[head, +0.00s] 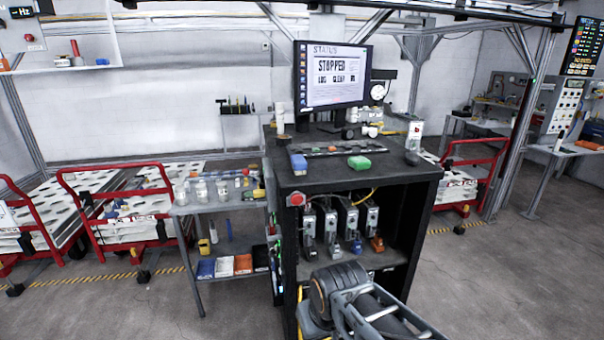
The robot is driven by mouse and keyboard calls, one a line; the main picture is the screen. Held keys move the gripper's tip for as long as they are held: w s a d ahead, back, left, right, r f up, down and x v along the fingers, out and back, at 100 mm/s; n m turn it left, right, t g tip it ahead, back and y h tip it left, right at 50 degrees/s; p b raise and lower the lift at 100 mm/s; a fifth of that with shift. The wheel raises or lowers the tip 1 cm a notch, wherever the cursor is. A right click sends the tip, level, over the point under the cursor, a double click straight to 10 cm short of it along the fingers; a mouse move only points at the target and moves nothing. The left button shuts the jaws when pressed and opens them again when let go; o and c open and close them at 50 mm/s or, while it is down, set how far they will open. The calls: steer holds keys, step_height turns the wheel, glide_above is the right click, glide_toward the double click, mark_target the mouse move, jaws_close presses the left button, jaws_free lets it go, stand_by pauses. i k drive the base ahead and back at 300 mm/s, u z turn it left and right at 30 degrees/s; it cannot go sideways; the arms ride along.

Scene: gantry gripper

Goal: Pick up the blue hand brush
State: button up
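A blue block-shaped object (298,163), which looks like the blue hand brush, lies on the black cabinet top (330,178) near its left front edge. Its bristles cannot be made out. My gripper (385,315) is at the bottom of the head view, low in front of the cabinet and well apart from the blue object. Its grey links run toward the lower right and are partly cut off by the frame. I cannot tell whether its fingers are open or shut, and nothing is seen held in it.
A green object (359,162) and a dark strip (343,150) lie near the blue object. A monitor (333,75) stands behind, with a white can (415,134) at right. A side table (219,202) with jars is at left. Red carts (130,215) stand farther left. Floor at right is clear.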

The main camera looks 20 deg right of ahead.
mark_target(299, 164)
steer(key=z, duration=0.55)
steer(key=i, duration=0.85)
steer(key=u, duration=0.6)
